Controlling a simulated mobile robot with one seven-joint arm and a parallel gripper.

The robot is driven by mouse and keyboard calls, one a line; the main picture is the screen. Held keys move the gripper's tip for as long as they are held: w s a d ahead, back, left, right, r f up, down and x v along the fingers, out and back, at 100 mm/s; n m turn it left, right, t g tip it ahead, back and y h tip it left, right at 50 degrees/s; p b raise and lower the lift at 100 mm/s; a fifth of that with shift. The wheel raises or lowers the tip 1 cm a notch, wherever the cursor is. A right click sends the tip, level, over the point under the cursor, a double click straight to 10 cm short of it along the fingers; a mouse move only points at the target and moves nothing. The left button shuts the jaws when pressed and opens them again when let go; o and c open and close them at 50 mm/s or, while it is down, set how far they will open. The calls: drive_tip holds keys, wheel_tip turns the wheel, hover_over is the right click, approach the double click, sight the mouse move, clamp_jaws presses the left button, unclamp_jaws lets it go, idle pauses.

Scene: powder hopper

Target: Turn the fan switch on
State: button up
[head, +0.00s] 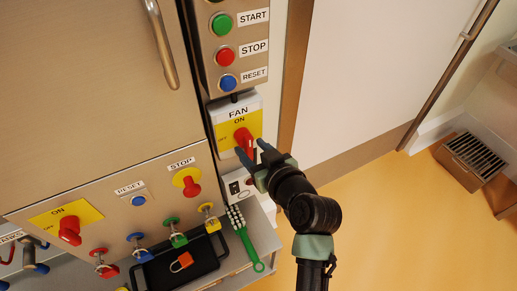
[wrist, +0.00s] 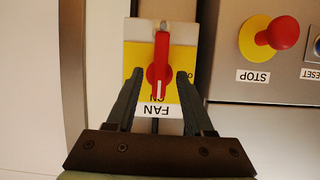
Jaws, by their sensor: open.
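The fan switch (head: 224,113) is a white and yellow plate marked FAN, ON and OFF, with a red handle (head: 244,141). In the wrist view the plate (wrist: 137,53) appears upside down. There the red handle (wrist: 162,50) stands vertical, and its white-marked end points towards ON, next to the FAN label. My gripper (head: 253,150) is at the switch's lower part. In the wrist view my gripper (wrist: 159,75) is open, with one finger on each side of the handle and a gap on both sides.
Green START (head: 222,25), red STOP (head: 224,55) and blue RESET (head: 228,82) buttons are above the switch. A red stop knob (head: 191,184) and another red rotary switch (head: 69,231) are to the left. Padlocks, a black tray (head: 207,262) and a green brush (head: 246,245) are below.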

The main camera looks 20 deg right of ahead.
drive_tip(key=v, duration=1.3)
drive_tip(key=shift+b, duration=0.45)
drive_tip(key=shift+w, duration=0.1)
